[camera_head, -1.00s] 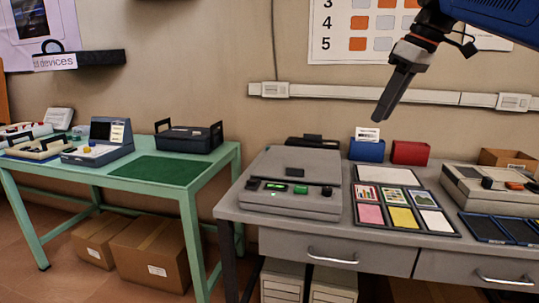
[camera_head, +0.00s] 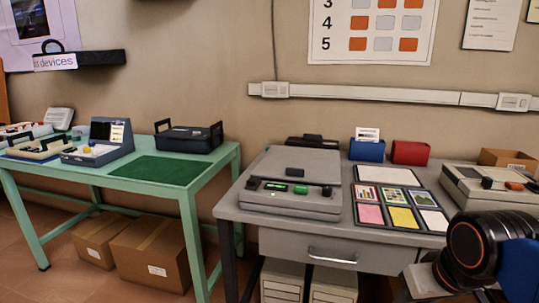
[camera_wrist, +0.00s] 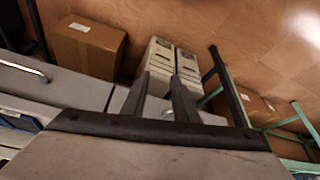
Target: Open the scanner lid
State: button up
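The scanner (camera_head: 283,200) is a grey box on the grey desk in the head view, with a green display and dark knobs on its front. Its flat grey lid (camera_head: 318,164) lies down on top, with a small dark grip (camera_head: 295,171). My gripper (camera_wrist: 161,75) shows in the wrist view as two dark fingers with a gap between them, nothing held. Its fingers are not visible in the head view, where my arm is low at the right. I cannot make out the scanner in the wrist view.
A tray of coloured cards (camera_head: 401,218) lies right of the scanner, with another grey device (camera_head: 490,187) further right. Blue (camera_head: 367,150) and red (camera_head: 410,153) bins stand behind. A drawer handle (camera_head: 332,257) juts from the desk front. A green table (camera_head: 188,198) stands left.

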jog(key=shift+o, duration=0.9)
jog(key=shift+s+f, duration=0.4)
jog(key=shift+f, duration=0.35)
jog(key=o, duration=0.5)
jog(key=shift+f, duration=0.1)
jog(key=o, duration=0.3)
jog(key=w+a+r, duration=0.2)
jog(key=w+r, duration=0.7)
jog(key=r, duration=0.2)
jog(key=shift+w+a+r+m, duration=0.15)
jog(key=shift+a+m, duration=0.15)
jog(key=shift+m, duration=0.1)
notch_tip(320, 180, up, 20)
jog(key=m+h, duration=0.1)
jog(key=m, duration=0.1)
send_over(294, 177)
jog(key=s+a, duration=0.2)
jog(key=s, duration=0.5)
jog(key=x, duration=1.7)
jog(key=shift+w+d, duration=0.1)
jog(key=shift+d, duration=0.25)
